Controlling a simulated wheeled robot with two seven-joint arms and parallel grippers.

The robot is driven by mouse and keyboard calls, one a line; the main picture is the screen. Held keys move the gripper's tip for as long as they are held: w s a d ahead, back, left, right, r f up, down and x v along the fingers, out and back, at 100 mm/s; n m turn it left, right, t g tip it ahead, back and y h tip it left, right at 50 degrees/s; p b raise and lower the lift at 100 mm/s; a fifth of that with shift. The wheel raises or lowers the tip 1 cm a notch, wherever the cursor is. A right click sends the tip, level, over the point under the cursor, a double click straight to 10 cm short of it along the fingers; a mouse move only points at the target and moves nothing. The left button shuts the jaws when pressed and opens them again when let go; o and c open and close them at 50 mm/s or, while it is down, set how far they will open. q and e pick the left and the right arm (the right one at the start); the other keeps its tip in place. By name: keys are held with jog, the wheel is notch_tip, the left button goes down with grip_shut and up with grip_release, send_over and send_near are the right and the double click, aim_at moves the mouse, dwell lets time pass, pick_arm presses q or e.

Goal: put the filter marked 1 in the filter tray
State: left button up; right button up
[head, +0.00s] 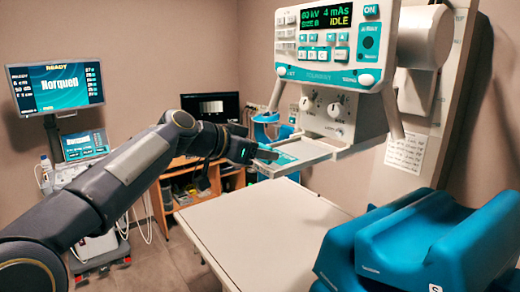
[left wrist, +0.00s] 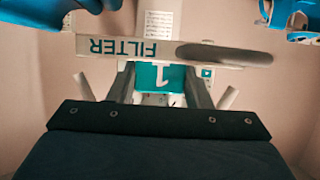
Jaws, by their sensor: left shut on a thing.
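My left gripper (head: 262,154) reaches in from the left to the front of the filter tray (head: 318,148), the pale open tray below the control head. In the left wrist view the gripper (left wrist: 161,88) is shut on the teal filter marked 1 (left wrist: 148,78), whose white numeral shows upside down between the fingers. The tray's edge lettered FILTER (left wrist: 105,45) crosses just beyond the filter. The filter appears to be at the tray's near edge; I cannot tell whether it rests on the tray. My right gripper is not in view.
The control head (head: 328,45) and its knob housing (head: 340,115) hang directly above and behind the tray. A pale table (head: 255,230) below is mostly clear. A large blue cradle (head: 425,240) fills its right side. A wooden shelf (head: 165,200) stands behind my arm.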

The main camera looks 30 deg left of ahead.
pick_arm(q)
jog(key=shift+f, duration=0.1)
jog(key=shift+f, duration=0.15)
jog(key=o, duration=1)
jog(key=shift+r, duration=0.4)
jog(key=b+v, duration=0.3)
jog(key=v, duration=0.8)
jog(key=s+d+f+n+g, duration=0.2)
jog(key=s+d+f, duration=0.3)
jog(key=f, duration=0.6)
jog(key=s+d+f+n+g+y, duration=0.1)
jog(key=s+d+f, duration=0.4)
jog(key=f, duration=0.7)
jog(key=s+d+f+n+g, duration=0.3)
jog(key=s+d+f, duration=0.3)
jog(key=s+f, duration=0.3)
notch_tip(320, 180, down, 4)
jog(key=shift+r+g+y, duration=0.25)
jog(key=shift+g+y, duration=0.05)
jog(key=shift+g, duration=0.2)
